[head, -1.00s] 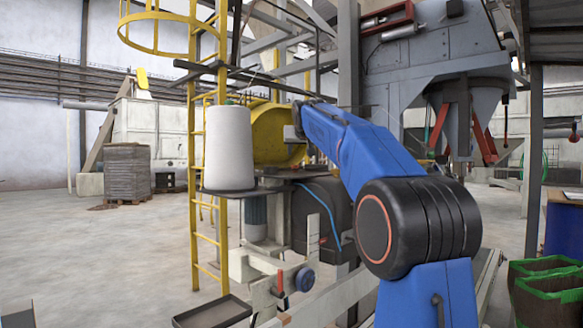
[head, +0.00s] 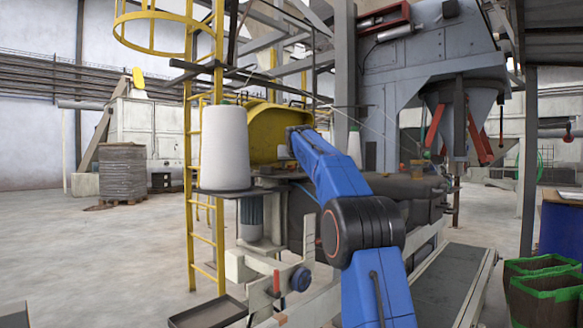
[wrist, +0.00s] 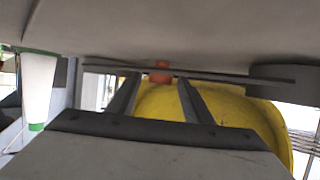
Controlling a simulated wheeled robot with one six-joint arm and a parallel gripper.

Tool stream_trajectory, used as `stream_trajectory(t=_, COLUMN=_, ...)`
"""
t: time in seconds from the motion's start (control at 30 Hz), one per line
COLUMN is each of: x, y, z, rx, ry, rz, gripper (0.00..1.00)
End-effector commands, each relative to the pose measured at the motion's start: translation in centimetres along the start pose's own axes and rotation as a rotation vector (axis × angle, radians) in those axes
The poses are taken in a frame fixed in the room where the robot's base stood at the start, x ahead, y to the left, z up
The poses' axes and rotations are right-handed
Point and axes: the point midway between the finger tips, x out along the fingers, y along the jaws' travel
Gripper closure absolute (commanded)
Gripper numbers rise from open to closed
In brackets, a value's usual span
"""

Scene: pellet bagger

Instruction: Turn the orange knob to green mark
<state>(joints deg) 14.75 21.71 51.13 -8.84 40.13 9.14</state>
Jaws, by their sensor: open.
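The orange knob (wrist: 160,73) shows small in the wrist view, beside a thin dark bar and in front of the yellow drum (wrist: 230,110). My gripper (wrist: 158,80) is open, with its two dark fingers spread and nothing held between them. In the picture, the knob lies between the fingertips and appears beyond them; whether they are near enough to touch it I cannot tell. In the head view my blue arm reaches to the yellow drum (head: 262,130), and its end hides the knob and gripper. I cannot make out a green mark.
A white cone-shaped spool (head: 226,150) stands on a small dark shelf left of my arm, beside the yellow ladder (head: 204,250). A grey hopper (head: 440,75) rises behind to the right. Green-rimmed bins (head: 540,295) stand at lower right.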

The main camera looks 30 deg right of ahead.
Motion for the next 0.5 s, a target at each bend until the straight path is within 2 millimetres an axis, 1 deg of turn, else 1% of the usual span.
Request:
stream_trajectory(t=0.03, x=0.5, y=0.0, z=0.0, rx=0.000, ry=0.000, rz=0.000, gripper=0.54)
stream_trajectory(t=0.2, x=1.3, y=0.0, z=0.0, rx=0.000, ry=0.000, rz=0.000, gripper=0.54)
stream_trajectory(t=0.5, x=1.5, y=0.0, z=0.0, rx=0.000, ry=0.000, rz=0.000, gripper=0.54)
